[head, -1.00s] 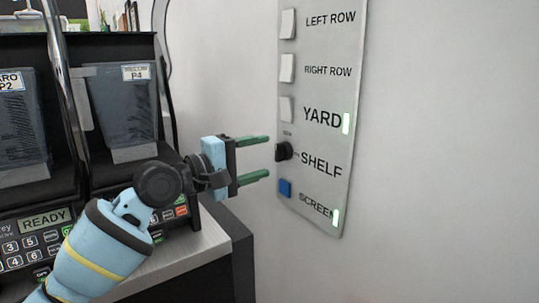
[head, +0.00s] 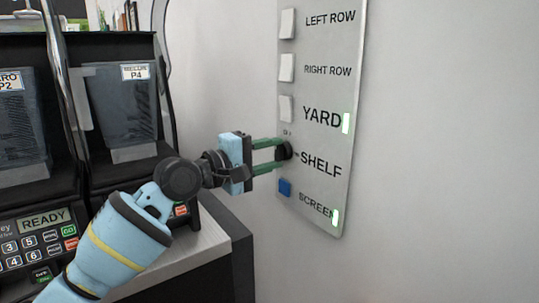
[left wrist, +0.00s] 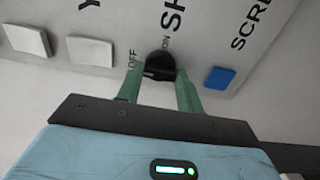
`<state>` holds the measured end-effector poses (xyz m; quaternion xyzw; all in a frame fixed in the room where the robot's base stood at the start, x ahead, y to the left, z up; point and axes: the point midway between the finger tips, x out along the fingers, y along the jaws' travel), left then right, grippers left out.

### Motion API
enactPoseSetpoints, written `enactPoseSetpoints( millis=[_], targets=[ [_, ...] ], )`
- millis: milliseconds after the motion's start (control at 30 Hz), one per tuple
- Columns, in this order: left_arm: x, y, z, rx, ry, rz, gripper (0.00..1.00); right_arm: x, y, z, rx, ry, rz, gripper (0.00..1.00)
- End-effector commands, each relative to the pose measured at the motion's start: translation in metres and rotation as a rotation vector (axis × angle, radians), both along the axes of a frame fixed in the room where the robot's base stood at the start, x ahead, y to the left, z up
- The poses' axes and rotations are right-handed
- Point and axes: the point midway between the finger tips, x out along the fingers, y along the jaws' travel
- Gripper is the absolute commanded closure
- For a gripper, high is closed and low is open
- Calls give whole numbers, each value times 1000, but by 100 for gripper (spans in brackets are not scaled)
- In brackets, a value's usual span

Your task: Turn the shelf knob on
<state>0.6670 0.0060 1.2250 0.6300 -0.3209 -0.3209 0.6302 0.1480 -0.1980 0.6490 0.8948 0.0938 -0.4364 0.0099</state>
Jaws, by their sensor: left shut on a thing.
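The black shelf knob (head: 284,150) is on the grey switch panel (head: 325,60), left of the word SHELF. My left gripper (head: 277,154) is at the panel with its green fingers closed on the knob, one above and one below. In the left wrist view the knob (left wrist: 160,66) sits between the two fingertips (left wrist: 160,75), with OFF and ON marks beside it. The fingers partly hide the knob, and I cannot tell exactly which mark it points to. My right gripper does not show.
White switches (head: 287,68) for the rows and yard are above the knob, and a blue screen button (head: 285,187) is just below. Lit indicators show by YARD and SCREEN. Sealing machines (head: 125,110) stand on a counter (head: 195,245) at left. The wall at right is clear.

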Motion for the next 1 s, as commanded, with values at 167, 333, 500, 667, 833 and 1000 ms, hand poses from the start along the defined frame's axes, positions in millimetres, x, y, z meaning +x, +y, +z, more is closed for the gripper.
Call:
enactPoseSetpoints(
  millis=[167,333,500,667,833,1000],
  targets=[
    [0,0,0,5,-7,0,86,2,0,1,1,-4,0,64],
    [0,0,0,35,-46,0,86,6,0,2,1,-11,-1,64],
    [0,0,0,95,-129,0,86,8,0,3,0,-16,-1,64],
    [0,0,-1,175,-240,0,86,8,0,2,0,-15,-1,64],
    [0,0,-1,271,-371,-1,86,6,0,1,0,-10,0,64],
    [0,0,-1,365,-502,-1,86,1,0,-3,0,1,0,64]
  ],
)
